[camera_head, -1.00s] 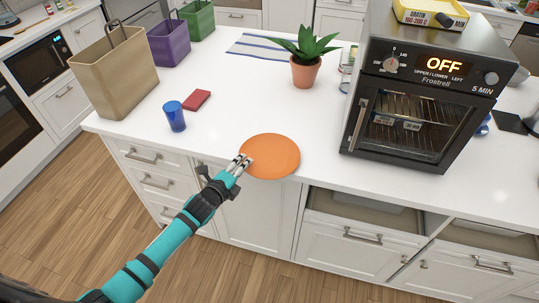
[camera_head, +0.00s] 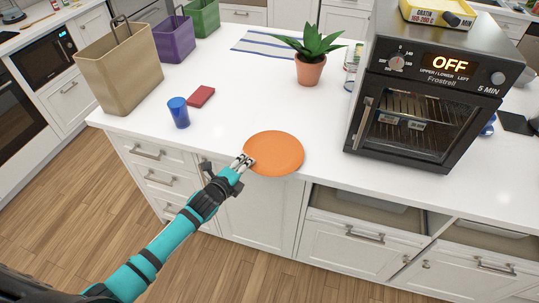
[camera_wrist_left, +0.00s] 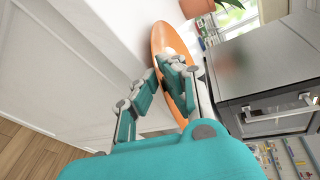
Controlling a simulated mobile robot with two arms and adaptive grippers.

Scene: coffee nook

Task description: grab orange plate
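The orange plate (camera_head: 276,152) is at the front edge of the white counter, with its near rim slightly past the edge. My left gripper (camera_head: 245,162) is at the plate's left rim. In the left wrist view the plate (camera_wrist_left: 160,40) shows nearly edge-on. The fingertips of the left gripper (camera_wrist_left: 157,70) are close together, one on each face of the rim, and look shut on it. Whether the plate touches the counter is hard to tell. My right gripper is not in view.
A blue cup (camera_head: 179,112) and a red block (camera_head: 201,96) stand left of the plate. A potted plant (camera_head: 310,70) is behind it. A black oven (camera_head: 420,110) stands to the right. Tan (camera_head: 122,75) and purple (camera_head: 172,40) bags are at the far left.

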